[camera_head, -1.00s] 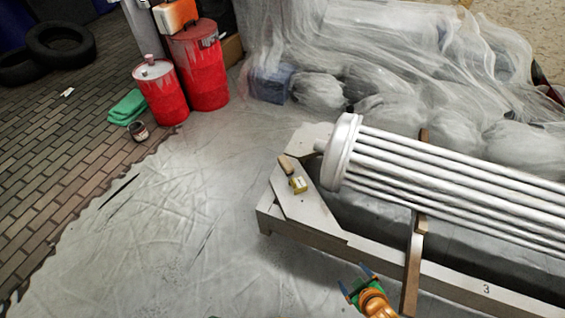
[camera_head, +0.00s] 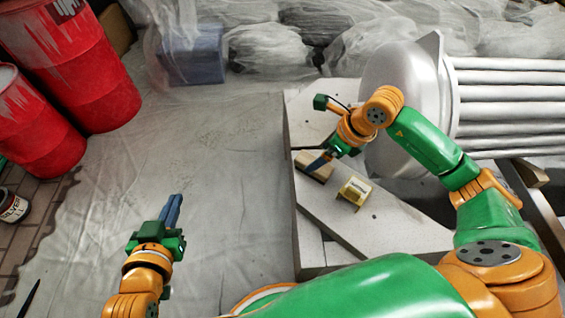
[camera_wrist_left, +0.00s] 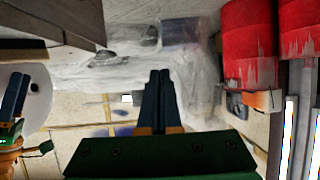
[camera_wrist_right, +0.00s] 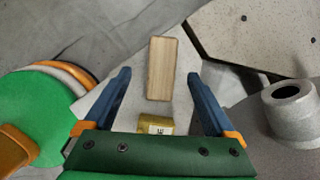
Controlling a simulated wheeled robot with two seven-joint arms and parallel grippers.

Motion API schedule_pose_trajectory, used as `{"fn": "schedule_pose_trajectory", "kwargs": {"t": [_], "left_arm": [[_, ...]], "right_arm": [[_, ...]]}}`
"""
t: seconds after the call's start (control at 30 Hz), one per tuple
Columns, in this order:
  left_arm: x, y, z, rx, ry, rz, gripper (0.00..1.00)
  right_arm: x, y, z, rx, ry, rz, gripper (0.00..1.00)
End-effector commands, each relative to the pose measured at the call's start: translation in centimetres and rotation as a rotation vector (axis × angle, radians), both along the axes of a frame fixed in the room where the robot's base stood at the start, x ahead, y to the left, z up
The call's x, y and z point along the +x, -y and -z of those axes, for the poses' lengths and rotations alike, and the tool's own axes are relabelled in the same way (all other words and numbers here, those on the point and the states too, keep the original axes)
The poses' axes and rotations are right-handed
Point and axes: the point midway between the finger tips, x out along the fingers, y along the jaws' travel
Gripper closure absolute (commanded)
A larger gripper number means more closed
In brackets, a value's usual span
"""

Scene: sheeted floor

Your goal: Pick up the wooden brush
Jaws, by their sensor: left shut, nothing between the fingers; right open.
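The wooden brush (camera_head: 315,168), seen as a plain light-brown wooden block, lies on the pale board platform near its left edge. It also shows between and just beyond my right fingers in the right wrist view (camera_wrist_right: 162,68). My right gripper (camera_head: 312,160) is open above the brush, with a finger overlapping it in the head view; its fingers (camera_wrist_right: 159,76) spread wider than the block. Contact cannot be told. My left gripper (camera_head: 174,207) is shut and empty, left of the platform over the sheeted floor; its closed fingers (camera_wrist_left: 158,80) show in the left wrist view.
A small yellow labelled block (camera_head: 355,190) lies beside the brush, also close to my right gripper base (camera_wrist_right: 156,124). Red drums (camera_head: 75,60) stand at the left. The sheeted floor (camera_head: 225,150) left of the platform is clear.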

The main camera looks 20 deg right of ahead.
Motion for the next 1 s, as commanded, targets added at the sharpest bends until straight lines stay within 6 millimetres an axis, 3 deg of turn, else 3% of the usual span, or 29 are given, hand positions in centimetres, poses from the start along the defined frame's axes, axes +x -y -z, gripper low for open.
{"fn": "schedule_pose_trajectory", "kwargs": {"t": [0.2, 0.43, 0.57, 0.77, 1.0], "left_arm": [[1.6, 0.8, -4.1, -0.044, 0.219, 0.015, 1.00], [2.1, 1.4, -7.2, -0.078, 0.381, 0.027, 1.00], [2.1, 1.8, -10.2, -0.111, 0.540, 0.038, 1.00], [1.0, 2.2, -14.8, -0.169, 0.786, 0.057, 1.00], [-1.9, 2.3, -19.7, -0.238, 1.078, 0.079, 1.00]], "right_arm": [[0.4, -0.1, 1.3, -0.009, 0.000, 0.000, 0.10], [0.6, -0.3, 2.2, -0.008, 0.001, -0.001, 0.10], [0.7, -0.3, 3.1, -0.006, -0.001, 0.000, 0.10], [1.0, -0.4, 4.3, -0.006, 0.001, 0.001, 0.10], [1.4, -0.7, 5.8, -0.005, 0.000, 0.001, 0.10]]}}
